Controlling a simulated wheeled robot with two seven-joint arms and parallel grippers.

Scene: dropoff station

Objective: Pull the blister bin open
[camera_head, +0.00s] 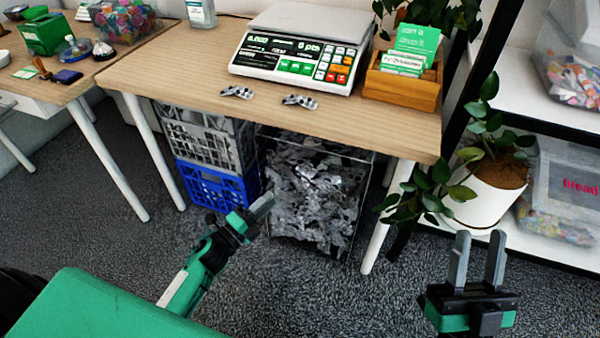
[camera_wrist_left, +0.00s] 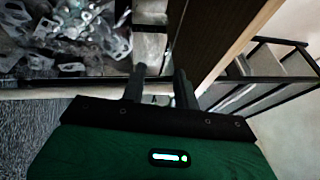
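The blister bin (camera_head: 352,213) is a clear box full of silver blister packs, standing on the floor under the table. It also shows at the upper left of the left wrist view, with its packs seen close up and its edge (camera_wrist_left: 105,82) running behind the fingers. My left gripper (camera_head: 265,204) is in front of the bin's left side. In the left wrist view its two fingers (camera_wrist_left: 160,78) are apart, with nothing clearly held between them; I cannot tell whether they touch the bin. My right gripper (camera_head: 477,262) is open and empty, out to the right over the floor.
The table (camera_head: 200,75) stands over the bin, with a scale (camera_head: 300,50), two blister packs and a wooden card box (camera_head: 402,85) on top. Stacked grey and blue crates (camera_head: 215,185) are left of the bin. A table leg and a potted plant (camera_head: 485,205) are right of it.

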